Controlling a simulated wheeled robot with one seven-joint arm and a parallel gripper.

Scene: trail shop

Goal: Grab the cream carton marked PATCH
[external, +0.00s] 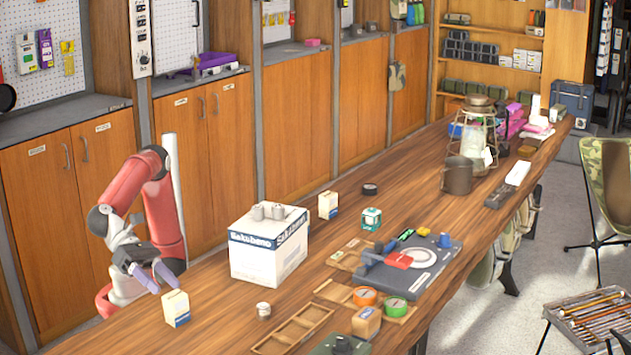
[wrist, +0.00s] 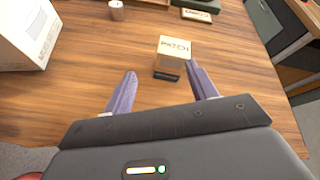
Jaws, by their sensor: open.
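The cream carton marked PATCH (wrist: 172,54) stands upright on the wooden table in the wrist view, with a dark band near its base. In the external view a cream carton with a blue band (external: 176,307) stands near the table's left end, beside my fingers. My gripper (wrist: 160,90) is open and empty, its two purple fingers apart. The carton lies ahead of the fingertips, closer to the right finger. In the external view my gripper (external: 160,283) is just behind and left of that carton. A similar cream carton (external: 328,205) stands farther back on the table.
A large white box (external: 268,247) stands to the right of my arm, with grey cylinders on top. A small tin (external: 263,311), wooden trays (external: 293,331) and a dark device with a red part (external: 411,262) lie farther right. Bare table surrounds the near carton.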

